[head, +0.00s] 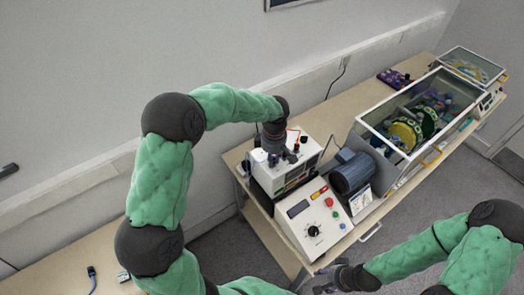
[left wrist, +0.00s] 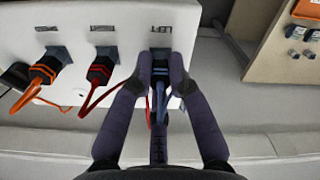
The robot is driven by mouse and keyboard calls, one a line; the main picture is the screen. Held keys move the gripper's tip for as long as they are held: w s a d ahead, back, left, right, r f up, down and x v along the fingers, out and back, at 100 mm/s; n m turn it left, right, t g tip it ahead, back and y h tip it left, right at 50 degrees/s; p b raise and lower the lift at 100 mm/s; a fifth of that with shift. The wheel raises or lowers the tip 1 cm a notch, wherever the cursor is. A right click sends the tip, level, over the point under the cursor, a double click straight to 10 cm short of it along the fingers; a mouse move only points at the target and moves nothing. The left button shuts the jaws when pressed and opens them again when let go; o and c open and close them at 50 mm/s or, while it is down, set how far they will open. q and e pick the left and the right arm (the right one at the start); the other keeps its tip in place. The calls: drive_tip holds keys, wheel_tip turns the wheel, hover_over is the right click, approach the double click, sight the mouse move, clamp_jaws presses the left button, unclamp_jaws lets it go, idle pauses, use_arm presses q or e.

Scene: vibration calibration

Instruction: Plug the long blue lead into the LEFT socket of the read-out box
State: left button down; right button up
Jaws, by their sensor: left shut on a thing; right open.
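The white read-out box (head: 306,158) stands on the bench in the head view, with my left gripper (head: 284,152) over its back part. In the left wrist view its panel (left wrist: 205,35) has a row of dark sockets with small labels. My left gripper (left wrist: 160,65) is shut on a plug at the rightmost socket (left wrist: 161,52); the fingers hide most of the plug. A blue lead (left wrist: 160,103) hangs between the fingers. How deep the plug sits cannot be told. My right gripper (head: 328,282) is open, low in the head view, away from the box.
A control box with a dial (head: 312,222) and a motor (head: 352,173) stand beside the read-out box.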

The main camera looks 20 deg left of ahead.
use_arm(q)
drive_tip(key=shift+s+f+b, duration=0.1)
drive_tip(key=shift+f+b, duration=0.1)
drive_tip(key=shift+b, duration=0.1)
idle(0.5)
drive_tip(key=shift+m+p, duration=0.3)
drive_tip(key=shift+m, duration=1.7)
drive_tip(key=shift+m+p, duration=0.3)
drive_tip(key=shift+m, duration=1.7)
drive_tip(key=shift+m+p, duration=0.4)
drive_tip(key=shift+m, duration=1.6)
